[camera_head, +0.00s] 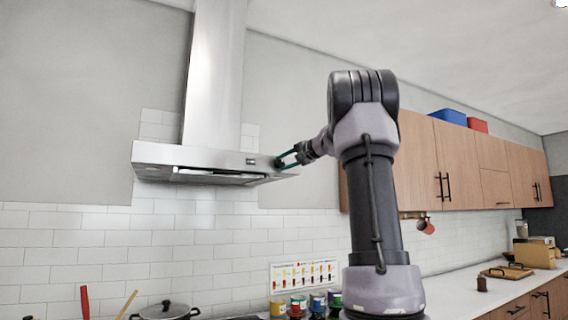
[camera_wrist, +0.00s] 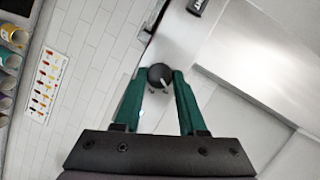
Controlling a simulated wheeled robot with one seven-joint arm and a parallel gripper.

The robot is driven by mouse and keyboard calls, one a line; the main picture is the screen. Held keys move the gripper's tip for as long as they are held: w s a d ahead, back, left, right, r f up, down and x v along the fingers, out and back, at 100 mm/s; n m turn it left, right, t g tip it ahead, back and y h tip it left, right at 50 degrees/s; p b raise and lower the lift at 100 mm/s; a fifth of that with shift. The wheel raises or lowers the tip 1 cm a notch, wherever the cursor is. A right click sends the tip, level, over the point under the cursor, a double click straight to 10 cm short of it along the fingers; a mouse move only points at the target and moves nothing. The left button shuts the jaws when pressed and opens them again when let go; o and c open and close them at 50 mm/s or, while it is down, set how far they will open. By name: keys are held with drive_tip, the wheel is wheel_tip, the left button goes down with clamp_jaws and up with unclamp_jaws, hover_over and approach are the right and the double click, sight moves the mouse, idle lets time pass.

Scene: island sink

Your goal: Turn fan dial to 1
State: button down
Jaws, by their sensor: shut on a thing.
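The fan dial (camera_wrist: 160,76) is a round black knob with a light pointer mark, on the front of the steel range hood (camera_head: 222,157). In the wrist view the pointer slants down and to the right in the picture. My gripper (camera_wrist: 158,82) has green fingers, one on each side of the dial, shut on it. In the head view my gripper (camera_head: 281,162) reaches the right end of the hood's front, where the dial is mostly hidden behind the fingers. I cannot read any numbers around the dial.
A small dark display (camera_head: 250,161) sits on the hood left of the dial. Wooden wall cabinets (camera_head: 450,160) hang to the right behind my arm. Below are a lidded pot (camera_head: 166,311), several colourful cans (camera_head: 298,304) and a spice chart (camera_head: 303,275) on the tiled wall.

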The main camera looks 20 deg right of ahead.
drive_tip(key=shift+d+f+m+t+y, duration=0.15)
drive_tip(key=shift+m+t+y, duration=0.3)
drive_tip(key=shift+m, duration=0.85)
drive_tip(key=shift+c, duration=2.4)
unclamp_jaws()
drive_tip(key=v, duration=1)
drive_tip(key=shift+s+d, duration=0.15)
drive_tip(key=shift+s, duration=0.25)
